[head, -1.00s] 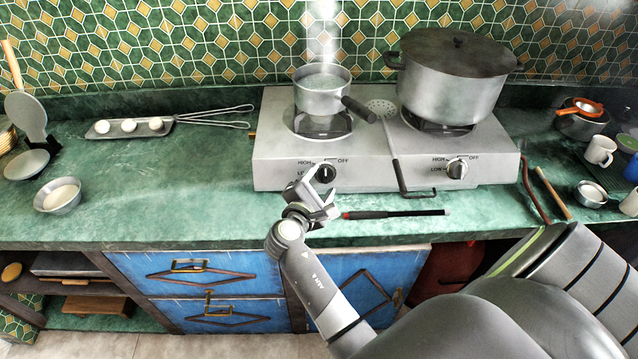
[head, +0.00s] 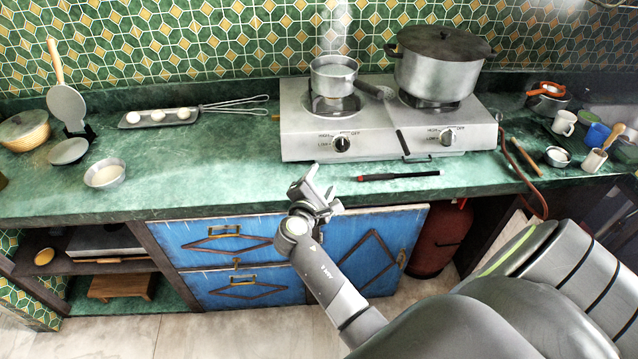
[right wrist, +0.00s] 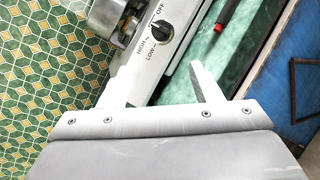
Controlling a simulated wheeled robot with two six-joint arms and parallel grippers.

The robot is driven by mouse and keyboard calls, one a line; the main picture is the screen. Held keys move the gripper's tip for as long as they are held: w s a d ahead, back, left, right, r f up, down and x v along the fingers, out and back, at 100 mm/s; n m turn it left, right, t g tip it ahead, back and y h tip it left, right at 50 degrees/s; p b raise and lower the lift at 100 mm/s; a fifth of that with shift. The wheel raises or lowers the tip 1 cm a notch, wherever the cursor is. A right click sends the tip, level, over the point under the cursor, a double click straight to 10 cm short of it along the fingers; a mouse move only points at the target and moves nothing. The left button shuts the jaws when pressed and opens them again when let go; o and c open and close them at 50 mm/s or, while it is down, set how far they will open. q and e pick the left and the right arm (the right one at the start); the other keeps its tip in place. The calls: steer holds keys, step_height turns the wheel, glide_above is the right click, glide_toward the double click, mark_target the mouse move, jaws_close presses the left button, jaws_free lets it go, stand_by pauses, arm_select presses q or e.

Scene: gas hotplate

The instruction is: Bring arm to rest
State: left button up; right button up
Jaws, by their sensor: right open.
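My right gripper (head: 318,190) is open and empty in the head view. It is in front of the counter's front edge, below the left burner knob of the hotplate. In the right wrist view its two fingers (right wrist: 155,88) stand apart with nothing between them. The hotplate (head: 380,142) stands on the green counter. A small saucepan (head: 334,80) sits on its left burner and steams. A large lidded pot (head: 438,75) sits on its right burner. The left knob (head: 342,144) also shows in the right wrist view (right wrist: 160,31). My left gripper is not in view.
A black and red lighter-like stick (head: 398,176) lies near the counter's front edge. A tray with eggs (head: 158,117), a whisk and a bowl (head: 105,174) are at left. Cups (head: 564,122) stand at right. Blue cabinets (head: 230,245) and a red gas cylinder (head: 440,240) are below.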

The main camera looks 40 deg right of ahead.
steer(key=shift+w+d+f, duration=0.1)
steer(key=shift+d, duration=0.1)
stand_by(0.3)
steer(key=s+a+f+m+g+y, duration=0.1)
steer(key=s+f+y, duration=0.25)
steer(key=f, duration=0.65)
steer(key=s+a+f+m+g+y, duration=0.15)
steer(key=s+f, duration=0.35)
steer(key=f, duration=0.5)
steer(key=s+a+f+m+g+y, duration=0.1)
steer(key=s+f+y, duration=0.3)
steer(key=f, duration=0.6)
steer(key=s+f+m+g+y, duration=0.1)
steer(key=s+f+m, duration=0.3)
steer(key=s, duration=0.7)
steer(key=s+a+f+m+g+y, duration=0.1)
steer(key=s+f+m+g, duration=0.1)
steer(key=s+f+m, duration=0.2)
steer(key=s+f+m+g+y, duration=0.1)
steer(key=s+f+m, duration=0.3)
steer(key=s, duration=1.5)
step_height(320, 180, down, 4)
steer(key=shift+s+a+f+g+b, duration=0.3)
steer(key=shift+g+b, duration=0.15)
steer(key=shift+g, duration=0.1)
steer(key=shift+m, duration=0.25)
steer(key=shift+c, duration=0.5)
